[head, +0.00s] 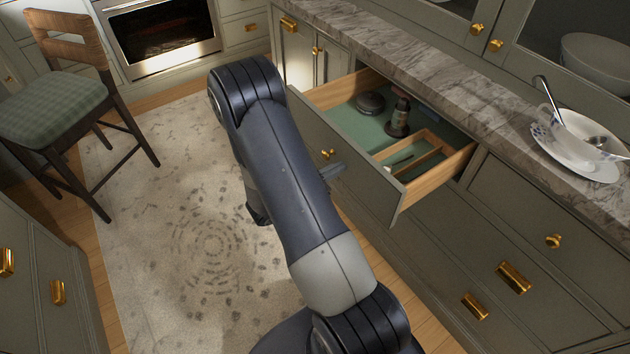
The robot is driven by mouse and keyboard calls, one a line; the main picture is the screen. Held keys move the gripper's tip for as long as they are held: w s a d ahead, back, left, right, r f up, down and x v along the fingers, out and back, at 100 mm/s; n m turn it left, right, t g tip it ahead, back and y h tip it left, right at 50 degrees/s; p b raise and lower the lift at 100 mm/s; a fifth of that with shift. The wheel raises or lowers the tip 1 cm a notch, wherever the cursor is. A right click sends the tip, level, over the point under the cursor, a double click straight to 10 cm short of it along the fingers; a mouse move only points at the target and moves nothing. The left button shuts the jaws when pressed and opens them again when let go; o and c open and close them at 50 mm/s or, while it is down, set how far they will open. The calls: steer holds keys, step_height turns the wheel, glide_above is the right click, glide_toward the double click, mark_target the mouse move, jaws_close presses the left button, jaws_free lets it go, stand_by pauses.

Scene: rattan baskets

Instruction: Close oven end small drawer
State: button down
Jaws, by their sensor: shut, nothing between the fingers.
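The small drawer (345,165) nearest the oven end of the right-hand counter is pulled out, with its green-lined inside showing. Its front has a brass knob (327,154). Inside are a dark round container (370,103), a dark bottle (399,118) standing upright and a wooden divider tray (425,150). My gripper (332,172) shows partly past the right side of my arm, in front of the drawer's front near the knob. It looks shut and empty. My arm hides the rest of it, and I cannot tell whether it touches the drawer front.
The oven (160,35) is at the back left. A wooden stool (55,110) with a green checked seat stands at the left. A patterned rug (200,235) covers the floor. A cup and saucer (575,150) stand on the marble counter (440,75). The neighbouring drawer (540,225) is shut.

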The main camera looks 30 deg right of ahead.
steer(key=d+b, duration=0.2)
steer(key=d, duration=0.6)
steer(key=d+b, duration=0.2)
steer(key=d, duration=0.7)
steer(key=w+d+b, duration=0.1)
steer(key=d, duration=0.8)
steer(key=shift+d+b, duration=0.1)
steer(key=shift+b, duration=0.3)
steer(key=shift+d, duration=0.3)
steer(key=shift+d+r, duration=0.15)
steer(key=shift+d, duration=0.05)
steer(key=shift+r, duration=0.1)
steer(key=shift+w+a+f, duration=0.1)
steer(key=shift+a+f, duration=0.1)
steer(key=shift+a, duration=0.1)
glide_above(374, 149)
steer(key=s+a, duration=0.4)
steer(key=shift+w+a+b, duration=0.1)
steer(key=shift+w+b, duration=0.1)
steer(key=shift+b, duration=0.2)
steer(key=d, duration=1.4)
steer(key=shift+w, duration=0.25)
